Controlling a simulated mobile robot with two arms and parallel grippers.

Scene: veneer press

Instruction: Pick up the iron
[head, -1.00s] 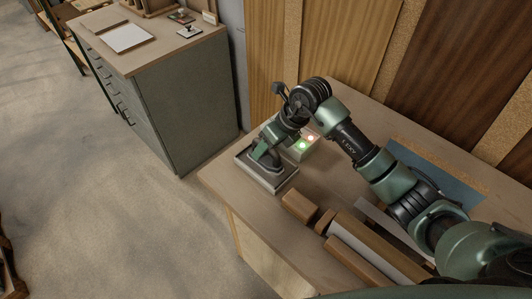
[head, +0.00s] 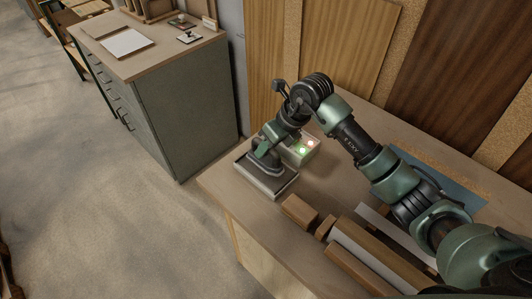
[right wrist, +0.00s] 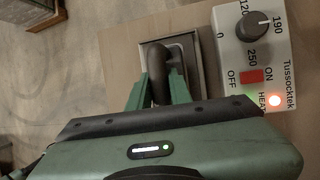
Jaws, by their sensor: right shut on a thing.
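The iron (head: 271,168) is at the table's left corner, on a pale metal-edged stand (head: 262,190). My right gripper (head: 264,150) comes down over it from above. In the right wrist view, the iron's dark curved handle (right wrist: 161,55) lies between the two green fingers of my right gripper (right wrist: 160,88), which are shut on it. The handle's near end is hidden by the gripper body. I cannot tell whether the iron touches the stand. My left gripper is not in view.
A control box (right wrist: 253,45) with a knob, red switch and lit lamp stands close beside the iron; the head view shows it too (head: 302,152). Wooden blocks (head: 300,211) and boards lie nearer on the table (head: 222,180). A grey-green cabinet (head: 185,100) stands across a floor gap.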

